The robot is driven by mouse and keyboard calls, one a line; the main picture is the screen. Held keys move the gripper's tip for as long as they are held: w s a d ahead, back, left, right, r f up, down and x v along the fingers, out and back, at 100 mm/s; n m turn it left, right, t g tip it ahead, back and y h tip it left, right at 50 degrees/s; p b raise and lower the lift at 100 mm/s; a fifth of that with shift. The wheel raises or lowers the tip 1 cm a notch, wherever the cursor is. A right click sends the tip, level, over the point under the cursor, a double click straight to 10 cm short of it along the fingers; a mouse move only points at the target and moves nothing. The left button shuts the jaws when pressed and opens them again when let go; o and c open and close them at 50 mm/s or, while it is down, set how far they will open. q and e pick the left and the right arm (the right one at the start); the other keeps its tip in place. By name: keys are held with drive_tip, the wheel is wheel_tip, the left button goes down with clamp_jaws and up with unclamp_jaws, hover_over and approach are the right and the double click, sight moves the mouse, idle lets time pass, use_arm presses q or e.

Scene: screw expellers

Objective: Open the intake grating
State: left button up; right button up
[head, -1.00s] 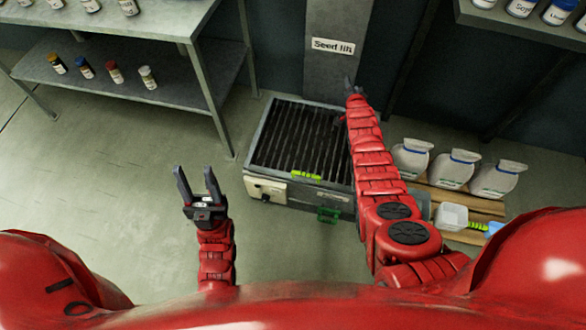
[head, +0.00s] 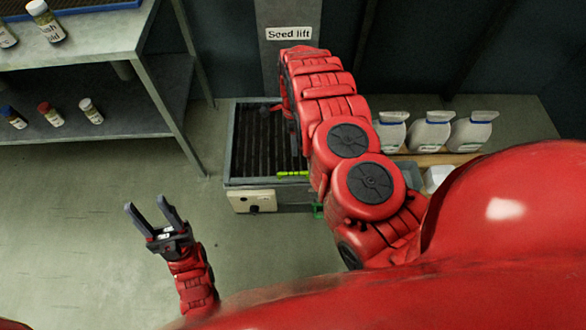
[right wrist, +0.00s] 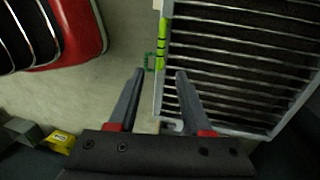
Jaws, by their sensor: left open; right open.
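The intake grating (head: 255,140) is a dark slatted panel in a grey frame. It lies flat on the box below the "Seed lift" sign; my right arm covers its right part in the head view. A yellow-green grip (head: 293,174) sits on its front edge. In the right wrist view the grating (right wrist: 235,70) fills the right side, with the grip (right wrist: 161,45) along its edge. My right gripper (right wrist: 159,72) is open and empty, its fingertips near the grip's end; contact is unclear. The arm hides it in the head view. My left gripper (head: 144,203) is open and empty over the floor.
A metal shelf (head: 110,105) with small jars stands at the left. White jugs (head: 430,130) stand on a wooden pallet at the right. A white control panel (head: 252,201) is on the box's front, with a green part (head: 318,210) beside it. The left floor is clear.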

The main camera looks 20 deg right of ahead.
drive_tip(key=f, duration=0.4)
drive_tip(key=s+f+b, duration=0.1)
drive_tip(key=f, duration=0.3)
drive_tip(key=s+f+b, duration=0.1)
drive_tip(key=f, duration=0.3)
drive_tip(key=shift+s+a+f, duration=0.15)
drive_tip(key=shift+a+f, duration=0.15)
drive_tip(key=shift+a, duration=0.05)
clamp_jaws()
idle(0.7)
